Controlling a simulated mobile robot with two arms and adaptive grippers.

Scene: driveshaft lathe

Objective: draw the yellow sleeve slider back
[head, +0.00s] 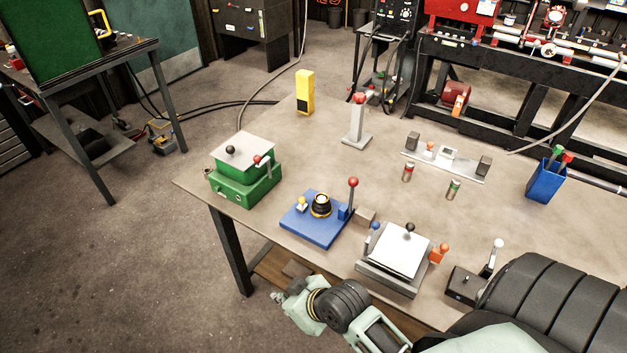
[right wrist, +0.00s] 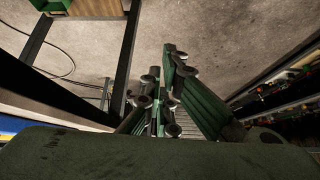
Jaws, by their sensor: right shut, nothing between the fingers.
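A blue base plate (head: 312,228) lies near the front left of the table in the head view. I cannot tell for sure which yellow part is the sleeve slider. My right gripper (right wrist: 165,82) shows in the right wrist view, shut and empty, with the floor behind it. It touches none of these parts. My left gripper is not in view.
On the table (head: 285,130) stand a green box (head: 246,186), a yellow block (head: 304,92), a grey post with a red knob (head: 356,122), a white-topped fixture (head: 398,252) and a blue cup (head: 545,181). My arm crosses the front edge. The table's middle is mostly clear.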

